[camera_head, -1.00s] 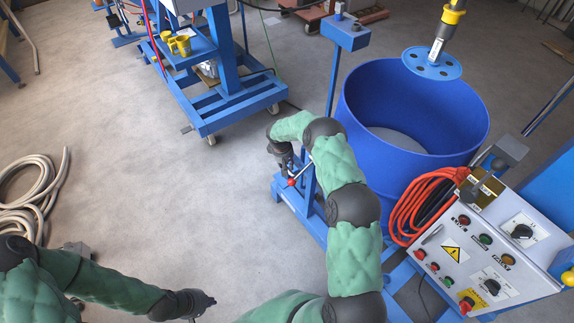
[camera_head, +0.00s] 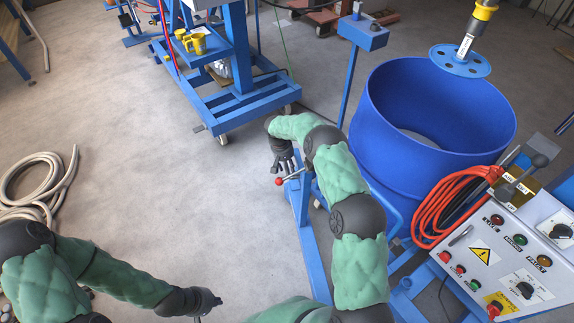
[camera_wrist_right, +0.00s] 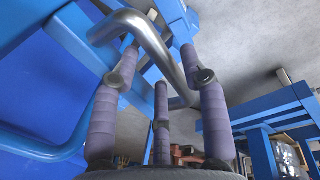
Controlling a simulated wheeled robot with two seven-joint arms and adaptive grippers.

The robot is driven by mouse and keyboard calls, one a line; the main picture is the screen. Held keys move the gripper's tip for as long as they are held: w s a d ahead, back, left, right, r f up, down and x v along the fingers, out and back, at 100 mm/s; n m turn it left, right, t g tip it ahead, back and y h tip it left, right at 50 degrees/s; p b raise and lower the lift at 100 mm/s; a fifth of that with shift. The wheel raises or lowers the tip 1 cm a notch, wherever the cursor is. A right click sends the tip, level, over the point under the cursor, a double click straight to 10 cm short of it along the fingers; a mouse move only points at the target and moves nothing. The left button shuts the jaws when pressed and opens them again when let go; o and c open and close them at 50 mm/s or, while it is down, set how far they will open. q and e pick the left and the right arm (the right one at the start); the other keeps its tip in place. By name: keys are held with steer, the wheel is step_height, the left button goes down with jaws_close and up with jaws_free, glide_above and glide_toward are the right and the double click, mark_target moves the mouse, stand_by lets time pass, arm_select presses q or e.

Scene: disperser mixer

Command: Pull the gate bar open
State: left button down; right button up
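The gate bar (camera_head: 310,245) is a blue beam low beside the blue drum. A bent metal handle sits at its far end, with a red ball (camera_head: 279,181) on a thin rod close by. My right gripper (camera_head: 284,168) is at that end, fingers pointing down. In the right wrist view, the metal handle (camera_wrist_right: 155,45) runs between the spread fingers of my right gripper (camera_wrist_right: 160,62). Gaps show between fingers and handle; contact is unclear. My left gripper (camera_head: 210,303) hangs empty over the floor at bottom centre; its finger opening is too small to tell.
The blue drum (camera_head: 375,160) stands right of my right arm, under a mixer disc (camera_head: 460,62). A control panel (camera_head: 500,255) with orange cable (camera_head: 440,205) is at lower right. A blue wheeled frame (camera_head: 235,105) stands behind. A hose coil (camera_head: 35,185) lies left; floor between is clear.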

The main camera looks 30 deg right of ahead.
steer(key=shift+r, duration=0.1)
step_height(320, 180, up, 12)
steer(key=a, duration=0.2)
steer(key=shift+w+f, duration=0.2)
steer(key=shift+w, duration=0.05)
stand_by(0.3)
